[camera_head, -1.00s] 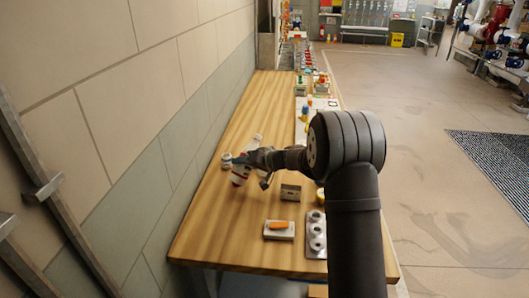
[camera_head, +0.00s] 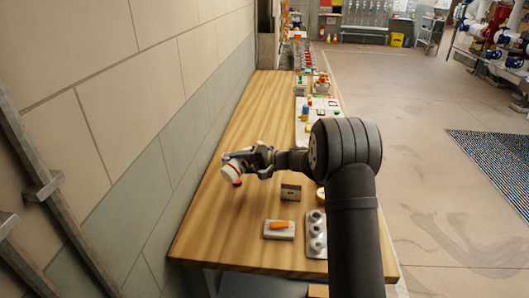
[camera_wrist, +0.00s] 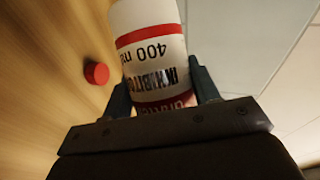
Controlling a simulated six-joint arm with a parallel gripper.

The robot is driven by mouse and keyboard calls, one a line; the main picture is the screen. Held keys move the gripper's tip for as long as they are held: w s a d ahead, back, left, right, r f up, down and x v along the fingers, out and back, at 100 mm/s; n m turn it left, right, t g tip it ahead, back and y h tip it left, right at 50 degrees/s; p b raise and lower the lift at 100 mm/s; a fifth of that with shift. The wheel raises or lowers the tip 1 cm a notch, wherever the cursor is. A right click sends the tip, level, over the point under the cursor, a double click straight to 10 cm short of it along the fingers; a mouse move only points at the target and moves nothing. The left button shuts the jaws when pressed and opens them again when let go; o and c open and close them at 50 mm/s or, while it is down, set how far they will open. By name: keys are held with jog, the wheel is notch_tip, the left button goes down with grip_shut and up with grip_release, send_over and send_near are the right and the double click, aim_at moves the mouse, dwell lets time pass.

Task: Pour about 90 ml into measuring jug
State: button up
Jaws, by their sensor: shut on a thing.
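My gripper (camera_head: 256,160) is shut on a white bottle (camera_head: 231,168) with red bands, above the wooden bench near the wall. The bottle is strongly tilted, its far end pointing left in the head view. In the wrist view the bottle (camera_wrist: 152,42) sits between the two fingers, its label reading "400 m…" and "INHIBITO…". A red round cap-like piece (camera_wrist: 96,73) shows against the wood beside the bottle there. I cannot make out the measuring jug; the bottle and gripper may hide it. No liquid stream is visible.
The wooden bench (camera_head: 215,222) is clear in front of the bottle. A small grey block (camera_head: 290,192), a plate with an orange piece (camera_head: 279,229) and a metal holder with round openings (camera_head: 316,236) stand to the right. The tiled wall (camera_head: 150,195) is close on the left.

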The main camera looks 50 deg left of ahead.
jog(key=shift+w+r+m+g, duration=0.15)
jog(key=shift+r+m+g, duration=0.15)
jog(key=shift+r, duration=0.15)
jog(key=shift+r+m+g+y, duration=0.35)
jog(key=shift+r+m, duration=0.25)
jog(key=shift+r, duration=0.2)
jog(key=shift+s, duration=0.3)
jog(key=shift+s+r, duration=0.15)
jog(key=shift+s, duration=0.05)
dwell(0.3)
jog(key=shift+r+m+g, duration=0.25)
jog(key=shift+r+m, duration=0.1)
jog(key=shift+m, duration=0.05)
dwell(1.6)
jog(key=f+n+t, duration=0.1)
jog(key=f, duration=0.1)
jog(key=s+f+n+t+h, duration=0.1)
jog(key=f+n, duration=0.1)
jog(key=shift+s+d+f, duration=0.1)
jog(key=shift+d+f, duration=0.05)
jog(key=shift+w+f+n+t, duration=0.3)
jog(key=shift+f+n+t, duration=0.3)
jog(key=shift+f+n, duration=0.15)
jog(key=shift+w+f, duration=0.1)
jog(key=shift+f, duration=0.05)
dwell(1.2)
